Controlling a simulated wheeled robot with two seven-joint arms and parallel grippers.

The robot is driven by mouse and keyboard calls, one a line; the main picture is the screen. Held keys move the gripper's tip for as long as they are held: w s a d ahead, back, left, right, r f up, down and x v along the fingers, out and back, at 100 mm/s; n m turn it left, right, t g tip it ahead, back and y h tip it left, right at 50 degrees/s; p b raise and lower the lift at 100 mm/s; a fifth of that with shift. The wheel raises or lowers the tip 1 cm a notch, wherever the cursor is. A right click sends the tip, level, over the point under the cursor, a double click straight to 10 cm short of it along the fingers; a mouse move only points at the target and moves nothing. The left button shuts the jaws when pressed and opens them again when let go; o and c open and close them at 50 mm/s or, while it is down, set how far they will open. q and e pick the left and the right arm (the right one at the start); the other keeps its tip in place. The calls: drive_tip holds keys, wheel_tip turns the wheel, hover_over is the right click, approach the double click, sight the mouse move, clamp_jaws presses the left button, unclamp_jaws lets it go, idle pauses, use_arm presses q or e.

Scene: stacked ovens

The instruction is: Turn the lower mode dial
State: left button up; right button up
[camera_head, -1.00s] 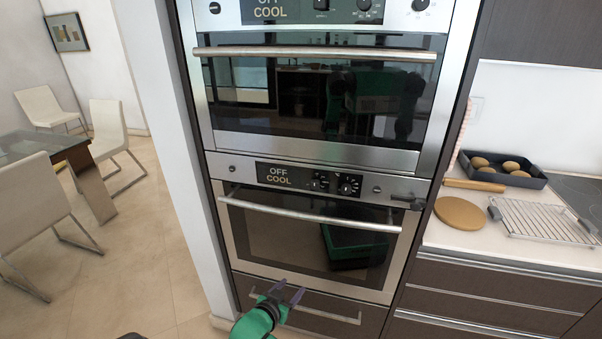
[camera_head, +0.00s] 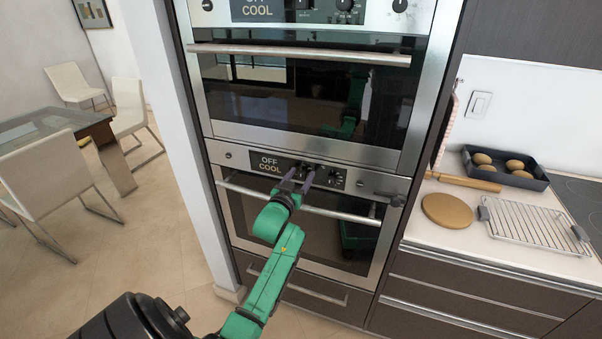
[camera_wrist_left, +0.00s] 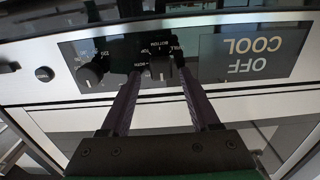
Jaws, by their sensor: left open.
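The lower oven's control panel (camera_head: 233,157) has a display reading OFF COOL and two dark dials. The mode dial (camera_wrist_left: 160,68), with lettering such as TOP and BOTTOM around it, is the one beside the display. The dial with numbers (camera_wrist_left: 88,76) sits farther from the display. My left gripper (camera_head: 302,176) is open in front of the panel. In the wrist view its fingertips (camera_wrist_left: 159,73) lie on either side of the mode dial, with a gap on each side; I cannot tell how deep they reach. My right gripper is not in view.
The lower oven's door handle (camera_head: 345,214) runs just below the panel, behind my left wrist. A dark lever-like piece (camera_head: 390,198) sticks out at the panel's right. The upper oven (camera_head: 300,143) is shut above. A counter (camera_head: 430,236) with a tray, board and rack stands right.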

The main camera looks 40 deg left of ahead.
use_arm(q)
drive_tip(key=shift+w+a, duration=0.1)
drive_tip(key=shift+a, duration=0.15)
drive_tip(key=shift+d, duration=0.1)
clamp_jaws()
drive_tip(key=shift+m, duration=0.4)
drive_tip(key=m+b, duration=0.1)
drive_tip(key=m, duration=0.2)
drive_tip(key=shift+w+d+f, duration=0.1)
drive_tip(key=shift+d+f, duration=0.05)
drive_tip(key=shift+d+m+b, duration=0.2)
drive_tip(key=shift+m+b, duration=0.55)
drive_tip(key=shift+m, duration=1.75)
unclamp_jaws()
